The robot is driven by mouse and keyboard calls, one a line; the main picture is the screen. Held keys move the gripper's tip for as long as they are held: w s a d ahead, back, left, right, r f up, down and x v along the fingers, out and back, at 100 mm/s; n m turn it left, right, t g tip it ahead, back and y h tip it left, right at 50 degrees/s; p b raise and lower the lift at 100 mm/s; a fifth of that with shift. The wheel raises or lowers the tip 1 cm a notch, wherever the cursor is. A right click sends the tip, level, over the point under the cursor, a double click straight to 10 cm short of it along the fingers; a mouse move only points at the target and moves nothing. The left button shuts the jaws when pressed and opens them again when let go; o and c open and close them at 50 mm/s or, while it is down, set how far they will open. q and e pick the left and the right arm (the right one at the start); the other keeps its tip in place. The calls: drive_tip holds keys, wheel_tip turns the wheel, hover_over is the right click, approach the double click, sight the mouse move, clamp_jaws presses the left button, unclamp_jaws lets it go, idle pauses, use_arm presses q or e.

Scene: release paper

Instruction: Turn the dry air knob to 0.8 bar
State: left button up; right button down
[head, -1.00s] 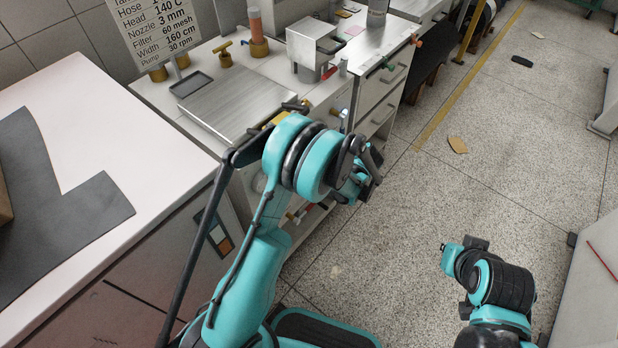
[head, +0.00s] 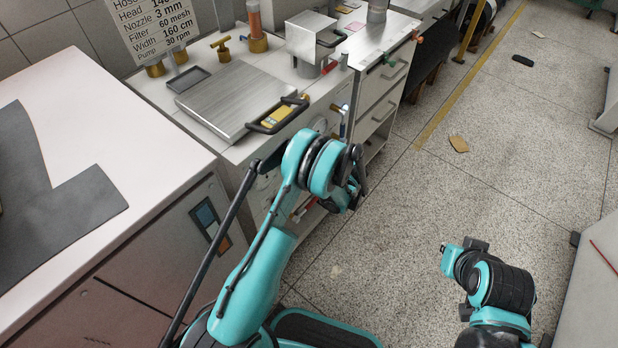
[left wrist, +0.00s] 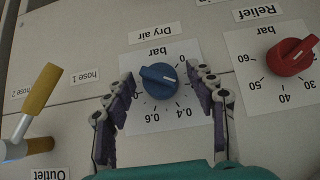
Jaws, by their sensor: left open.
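The blue dry air knob (left wrist: 158,82) sits on a white scale plate under an upside-down "Dry air" label (left wrist: 157,34) in the left wrist view. A small white mark shows on the knob's right side. The numbers 0, 0.4 and 0.6 are readable; the left finger covers part of the scale's left side. My left gripper (left wrist: 162,80) is open, one finger on each side of the knob, with gaps to it. In the head view my left arm hides the knob. My right arm shows at lower right, but its gripper cannot be made out.
A red relief knob (left wrist: 291,57) is at the right of the panel, close to the right finger. A yellow-handled valve (left wrist: 40,90) stands out at the left.

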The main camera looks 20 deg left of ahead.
use_arm(q)
drive_tip(key=c, duration=1.2)
drive_tip(key=shift+o, duration=0.2)
drive_tip(key=g, duration=0.1)
drive_tip(key=m+g+y, duration=0.1)
drive_tip(key=shift+w+m+g, duration=0.2)
drive_tip(key=shift+m+g, duration=0.1)
drive_tip(key=shift+d+m+g+y, duration=0.1)
drive_tip(key=shift+m+g+y, duration=0.5)
drive_tip(key=shift+g, duration=0.4)
